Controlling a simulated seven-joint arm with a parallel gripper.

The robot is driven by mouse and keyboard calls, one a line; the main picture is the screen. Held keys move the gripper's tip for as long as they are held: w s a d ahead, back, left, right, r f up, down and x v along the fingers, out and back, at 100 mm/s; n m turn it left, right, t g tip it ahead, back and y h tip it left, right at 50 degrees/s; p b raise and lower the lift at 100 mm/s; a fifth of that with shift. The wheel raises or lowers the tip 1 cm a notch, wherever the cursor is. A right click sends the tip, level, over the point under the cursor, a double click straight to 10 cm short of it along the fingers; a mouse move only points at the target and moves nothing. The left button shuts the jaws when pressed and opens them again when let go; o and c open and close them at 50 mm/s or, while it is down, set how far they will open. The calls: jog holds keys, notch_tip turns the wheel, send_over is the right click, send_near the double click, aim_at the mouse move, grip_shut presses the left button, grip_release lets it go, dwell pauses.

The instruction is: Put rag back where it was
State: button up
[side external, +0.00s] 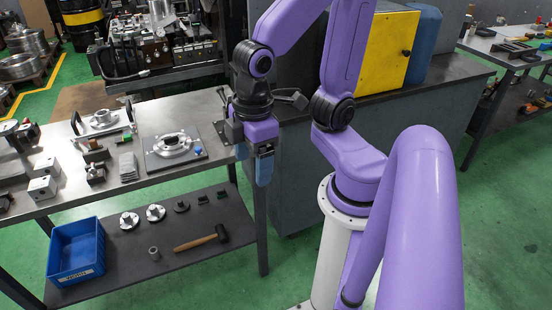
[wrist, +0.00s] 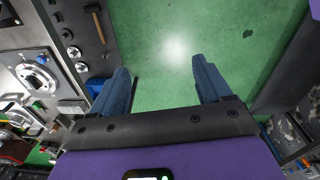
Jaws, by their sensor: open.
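A small grey folded piece that looks like the rag (side external: 128,167) lies on the steel workbench (side external: 75,190), left of the flat plate with a round metal flange fixture (side external: 173,147). I cannot make the rag out clearly in the wrist view. My gripper (side external: 258,176) points down just off the right end of the workbench, well to the right of the rag. In the wrist view my gripper (wrist: 160,85) has its two blue fingers spread apart, with only green floor between them. It is open and empty.
A lower shelf (side external: 150,265) holds a blue bin (side external: 76,250), a mallet (side external: 200,239) and several small metal parts. Blocks and fittings crowd the bench's left part. A grey cabinet with a yellow panel (side external: 385,48) stands behind my arm.

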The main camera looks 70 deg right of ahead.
jog(key=s, duration=0.1)
jog(key=s+d+n, duration=0.2)
jog(key=s, duration=0.1)
jog(key=shift+f, duration=0.3)
dwell(2.0)
